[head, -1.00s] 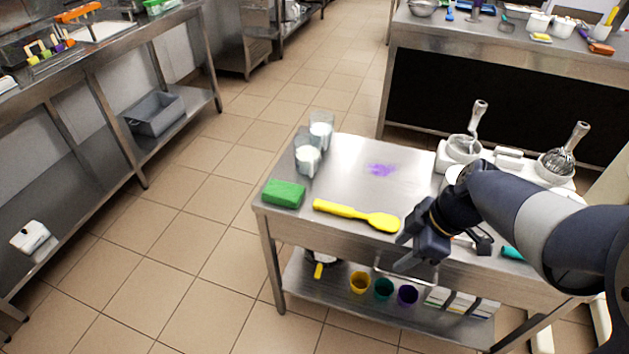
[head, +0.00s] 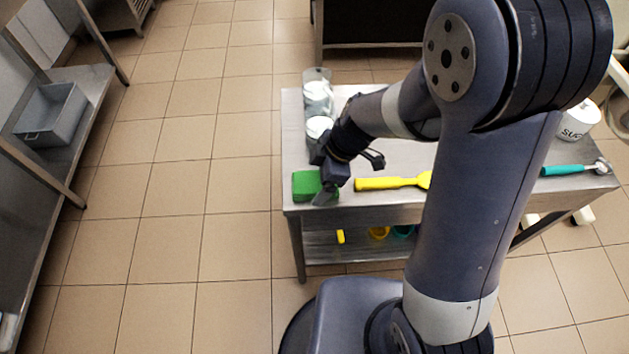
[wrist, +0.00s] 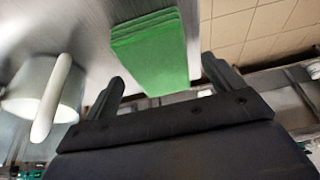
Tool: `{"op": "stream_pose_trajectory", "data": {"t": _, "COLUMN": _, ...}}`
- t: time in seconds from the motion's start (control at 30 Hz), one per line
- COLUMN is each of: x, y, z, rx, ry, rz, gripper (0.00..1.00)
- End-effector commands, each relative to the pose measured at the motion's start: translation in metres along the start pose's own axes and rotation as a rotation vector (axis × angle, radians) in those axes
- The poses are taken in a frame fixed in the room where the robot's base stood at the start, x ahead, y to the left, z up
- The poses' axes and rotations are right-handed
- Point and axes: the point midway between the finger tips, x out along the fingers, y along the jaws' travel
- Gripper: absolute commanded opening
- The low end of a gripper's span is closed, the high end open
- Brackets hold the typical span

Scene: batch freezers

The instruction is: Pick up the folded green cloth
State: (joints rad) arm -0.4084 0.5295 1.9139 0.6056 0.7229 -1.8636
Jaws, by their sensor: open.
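The folded green cloth (head: 305,185) lies at the front left corner of the steel table (head: 298,120). In the wrist view the cloth (wrist: 150,50) shows as a flat stack of several layers. My gripper (head: 322,187) is at the right side of the cloth in the head view and covers part of it. In the wrist view my gripper (wrist: 162,90) is open, with one finger on each side of the cloth's near end. I cannot tell whether either finger touches the cloth. Nothing is held.
Two clear containers with white contents (head: 317,92) stand behind the cloth. A yellow spatula (head: 385,184) lies to its right. A white cup with a handle (wrist: 35,90) shows in the wrist view. Open tiled floor (head: 230,190) lies left of the table.

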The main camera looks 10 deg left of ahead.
Motion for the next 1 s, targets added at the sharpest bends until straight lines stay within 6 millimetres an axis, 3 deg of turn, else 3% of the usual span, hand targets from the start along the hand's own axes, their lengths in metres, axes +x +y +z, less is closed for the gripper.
{"op": "stream_pose_trajectory", "data": {"t": 0.33, "x": 0.0081, "y": -0.0002, "z": 0.0001, "rx": 0.000, "ry": -0.001, "rz": 0.000, "gripper": 0.87}}
{"op": "stream_pose_trajectory", "data": {"t": 0.9, "x": 0.0078, "y": -0.0001, "z": 0.0001, "rx": 0.001, "ry": -0.001, "rz": 0.000, "gripper": 0.41}}
{"op": "stream_pose_trajectory", "data": {"t": 1.0, "x": 0.0077, "y": -0.0001, "z": 0.0001, "rx": 0.001, "ry": -0.001, "rz": 0.000, "gripper": 0.39}}
